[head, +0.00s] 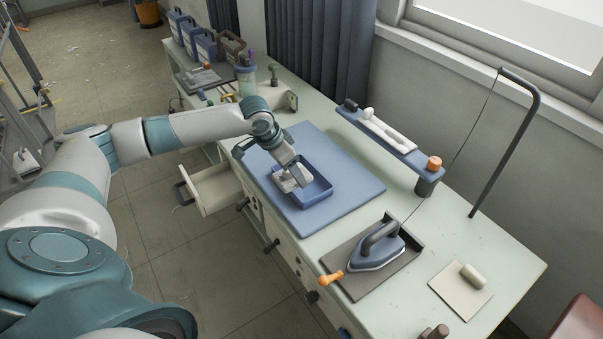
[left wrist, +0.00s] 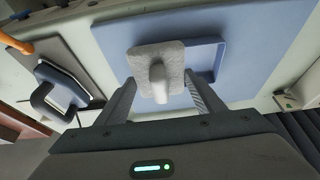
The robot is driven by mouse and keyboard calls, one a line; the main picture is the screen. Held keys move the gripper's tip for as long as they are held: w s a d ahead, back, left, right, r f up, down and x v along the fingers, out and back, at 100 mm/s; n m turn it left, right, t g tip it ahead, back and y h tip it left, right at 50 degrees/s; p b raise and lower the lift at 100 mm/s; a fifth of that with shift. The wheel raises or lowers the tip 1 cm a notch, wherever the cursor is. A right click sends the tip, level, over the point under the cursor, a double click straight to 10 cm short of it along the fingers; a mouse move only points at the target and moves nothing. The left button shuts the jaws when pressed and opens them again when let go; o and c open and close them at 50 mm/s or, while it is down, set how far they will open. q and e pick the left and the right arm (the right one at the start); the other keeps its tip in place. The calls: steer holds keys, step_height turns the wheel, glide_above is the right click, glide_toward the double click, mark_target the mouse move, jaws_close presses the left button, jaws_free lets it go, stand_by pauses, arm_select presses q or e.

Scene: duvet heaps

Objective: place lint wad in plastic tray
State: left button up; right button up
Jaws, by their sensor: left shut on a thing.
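The lint wad (head: 284,184) is a pale grey, fuzzy block. In the left wrist view the wad (left wrist: 146,57) shows a raised nub between my fingers. The plastic tray (head: 318,198) is blue, shallow and rectangular, on a blue mat; its rim also shows in the left wrist view (left wrist: 219,62), partly hidden by the wad. My left gripper (head: 290,178) points down over the tray's left part and is shut on the wad. I cannot tell whether the wad touches the tray floor. My right gripper is not in view.
The blue mat (head: 350,178) has free room right of the tray. An iron (head: 377,250) stands on a dark pad nearer the front. A raised blue shelf (head: 395,150) holds a white object. An open drawer (head: 212,190) juts out at left.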

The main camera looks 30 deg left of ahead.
arm_select(q)
steer(key=w+f, duration=0.1)
steer(key=w, duration=0.1)
steer(key=w+a+f+p, duration=0.1)
steer(key=w+f, duration=0.1)
steer(key=w, duration=0.1)
steer(key=w+f, duration=0.1)
steer(key=w, duration=0.1)
steer(key=shift+w+a+f+p, duration=0.15)
steer(key=shift+a+f+p, duration=0.05)
steer(key=shift+a+p, duration=0.15)
steer(key=shift+f, duration=0.1)
step_height(320, 180, down, 3)
steer(key=shift+r+p, duration=0.2)
steer(key=shift+p, duration=0.6)
steer(key=shift+f, duration=0.6)
steer(key=shift+f, duration=0.15)
steer(key=o, duration=1)
